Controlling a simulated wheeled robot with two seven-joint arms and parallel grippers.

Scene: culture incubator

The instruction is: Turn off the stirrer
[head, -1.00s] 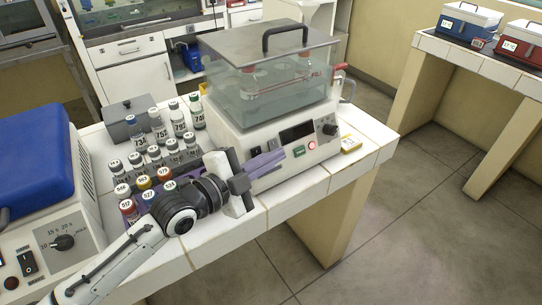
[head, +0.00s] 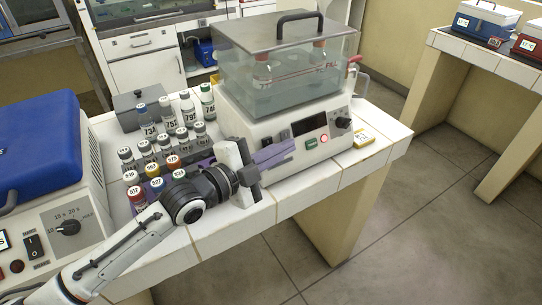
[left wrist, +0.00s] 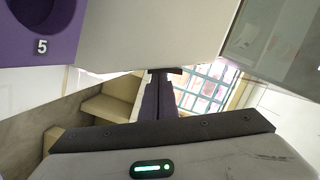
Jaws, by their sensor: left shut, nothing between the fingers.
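The stirrer is a white bath unit (head: 300,160) with a clear lidded tank (head: 285,75) on top, standing on the tiled bench. Its front panel has a dark display (head: 308,126), a green button (head: 310,143), a lit red button (head: 323,138) and a black knob (head: 343,122). My left gripper (head: 290,147) is shut and empty, its purple fingers in front of the panel's left part, close to the green button. I cannot tell whether it touches. In the left wrist view, the shut fingers (left wrist: 158,92) show below the unit's pale face (left wrist: 150,35). My right gripper is not in view.
A purple rack (head: 200,163) of several labelled bottles stands left of the unit. A blue-lidded machine (head: 40,150) is at far left. A yellow item (head: 365,138) lies right of the panel. Open floor (head: 420,220) lies right of the bench.

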